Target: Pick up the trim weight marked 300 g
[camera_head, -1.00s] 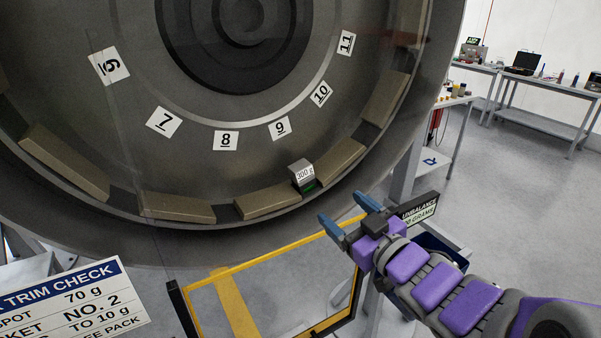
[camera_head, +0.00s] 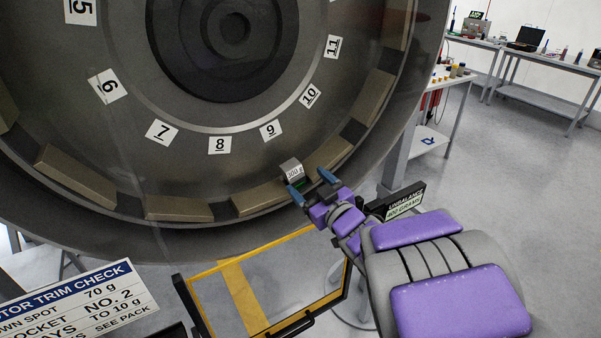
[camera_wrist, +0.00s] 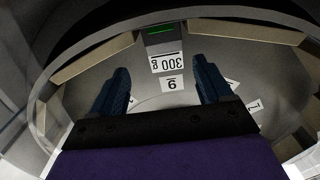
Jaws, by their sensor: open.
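The trim weight marked 300 g (camera_head: 292,171) is a small grey block with a white label. It sits on the lower inner rim of the large round rotor, below the number 9 tag (camera_head: 270,130). In the wrist view the weight (camera_wrist: 166,62) appears upside down, with a green strip at its top, centred ahead of the fingers. My gripper (camera_head: 312,185) has blue fingers and is open. Its left fingertip overlaps the weight's lower edge in the head view. In the wrist view my gripper (camera_wrist: 162,85) has empty space between its fingers; contact cannot be told.
Tan blocks (camera_head: 178,208) line the rotor rim on both sides of the weight. A yellow-framed panel (camera_head: 262,283) stands below. A black unbalance display (camera_head: 403,203) is right of the wrist. A trim check sign (camera_head: 78,302) stands lower left. Benches (camera_head: 535,68) stand back right.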

